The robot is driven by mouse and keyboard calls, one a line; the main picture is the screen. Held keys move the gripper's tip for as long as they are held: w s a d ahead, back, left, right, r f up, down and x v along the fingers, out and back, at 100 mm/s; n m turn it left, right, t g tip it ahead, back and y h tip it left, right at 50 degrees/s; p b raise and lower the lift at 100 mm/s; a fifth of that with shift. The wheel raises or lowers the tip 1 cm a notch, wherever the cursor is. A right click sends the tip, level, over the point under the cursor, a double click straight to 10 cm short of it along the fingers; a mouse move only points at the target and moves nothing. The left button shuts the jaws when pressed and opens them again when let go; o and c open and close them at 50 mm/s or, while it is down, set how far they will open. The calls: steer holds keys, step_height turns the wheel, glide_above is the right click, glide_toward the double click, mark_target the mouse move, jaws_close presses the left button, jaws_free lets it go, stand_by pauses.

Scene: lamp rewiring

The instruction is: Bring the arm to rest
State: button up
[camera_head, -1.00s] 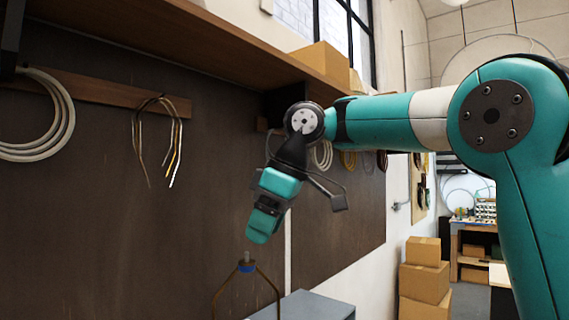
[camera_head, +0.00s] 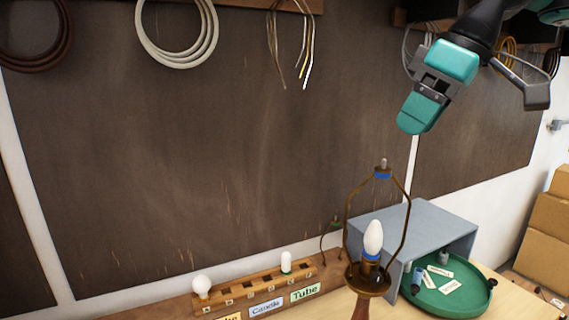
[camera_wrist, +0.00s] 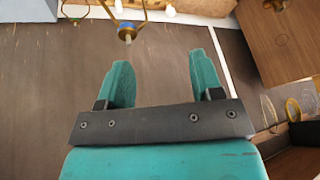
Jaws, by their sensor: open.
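My gripper (camera_head: 418,112) hangs in the air at the upper right of the head view, in front of the dark wall panel and above the lamp. In the wrist view its two teal fingers (camera_wrist: 155,82) stand apart with nothing between them. The lamp (camera_head: 366,277) stands on the bench below, with a brass harp frame (camera_head: 348,215) around a white candle-shaped bulb (camera_head: 373,238). The bulb sits upright in the socket. The harp top (camera_wrist: 127,32) also shows in the wrist view, beyond the fingertips. The gripper is apart from the lamp.
A wooden rack (camera_head: 250,295) with labels holds white bulbs at the bench's back. A grey box-like shelf (camera_head: 425,222) and a green tray (camera_head: 487,303) with labels stand right of the lamp. Wire coils (camera_head: 183,45) hang on the wall. Cardboard boxes (camera_head: 548,240) stand at right.

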steer(key=s+a+f+m+b, duration=0.1)
steer(key=s+f+b, duration=0.3)
steer(key=f, duration=0.7)
steer(key=s+a+f+g+b, duration=0.1)
steer(key=s+a+f+b, duration=0.2)
steer(key=s+f, duration=0.5)
steer(key=s+a+f+m+g+b, duration=0.1)
steer(key=s+f+b, duration=0.4)
steer(key=f, duration=1)
steer(key=shift+s+a+f+m+b, duration=0.25)
steer(key=shift+s+a+b, duration=0.2)
steer(key=shift+s, duration=0.3)
